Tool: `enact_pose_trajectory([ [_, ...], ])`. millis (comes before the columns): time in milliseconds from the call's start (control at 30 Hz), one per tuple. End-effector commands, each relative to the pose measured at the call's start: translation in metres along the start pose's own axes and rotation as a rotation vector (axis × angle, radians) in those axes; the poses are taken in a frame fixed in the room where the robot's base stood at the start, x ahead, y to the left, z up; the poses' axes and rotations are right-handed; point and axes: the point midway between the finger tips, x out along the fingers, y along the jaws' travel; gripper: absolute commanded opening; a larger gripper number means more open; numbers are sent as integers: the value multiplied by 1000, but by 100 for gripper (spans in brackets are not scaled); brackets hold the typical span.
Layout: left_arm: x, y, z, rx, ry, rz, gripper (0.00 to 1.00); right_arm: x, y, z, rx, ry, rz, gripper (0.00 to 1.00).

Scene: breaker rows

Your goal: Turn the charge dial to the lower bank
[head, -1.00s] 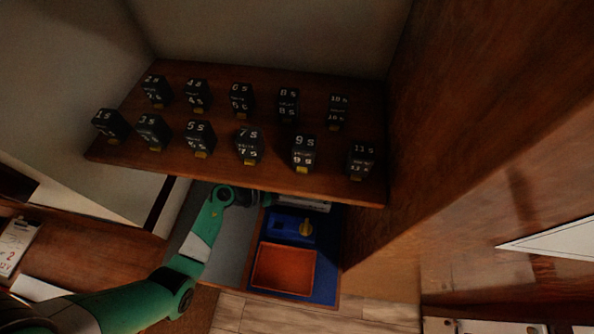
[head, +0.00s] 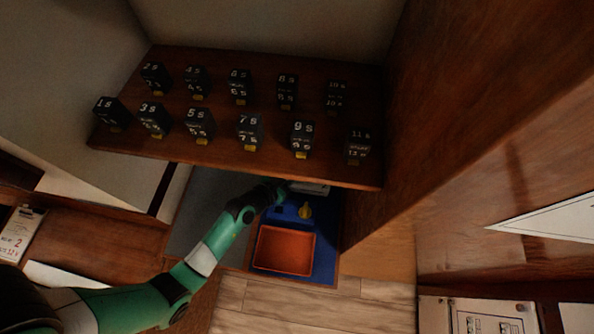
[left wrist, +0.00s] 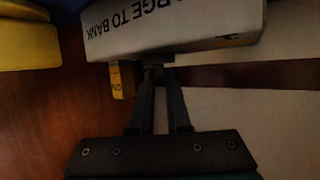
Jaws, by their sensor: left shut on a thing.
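The grey charge box (head: 310,188) sits under the front edge of the shelf, partly hidden by it. In the left wrist view the box (left wrist: 175,28) carries upside-down lettering ending "RGE TO BANK". My left gripper (head: 284,188) is at the box's left end. In the left wrist view its fingers (left wrist: 160,75) are shut on a small dark part at the box's edge, apparently the charge dial; the fingers hide most of it. A small yellow tab (left wrist: 122,80) is beside the fingertips. I cannot read the dial's setting. My right gripper is not in view.
Two rows of numbered black breakers (head: 200,122) with yellow tabs stand on the wooden shelf (head: 225,155) above. A blue unit with a yellow knob (head: 305,211) and an orange tray (head: 285,250) lie below the box. A wooden wall (head: 450,150) is at right.

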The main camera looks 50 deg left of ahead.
Motion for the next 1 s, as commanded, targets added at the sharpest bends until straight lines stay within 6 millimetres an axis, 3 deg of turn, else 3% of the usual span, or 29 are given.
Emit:
enact_pose_trajectory([
  [267,0,0,2,0,-4,1,0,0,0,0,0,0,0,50],
  [300,0,0,2,0,-4,1,20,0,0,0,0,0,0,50],
  [433,0,0,2,0,-4,1,44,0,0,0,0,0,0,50],
  [767,-2,0,1,0,-2,0,45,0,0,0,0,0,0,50],
  [867,-10,0,2,0,-3,0,45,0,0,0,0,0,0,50],
  [1000,-37,0,2,-2,-3,-1,45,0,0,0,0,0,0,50],
])
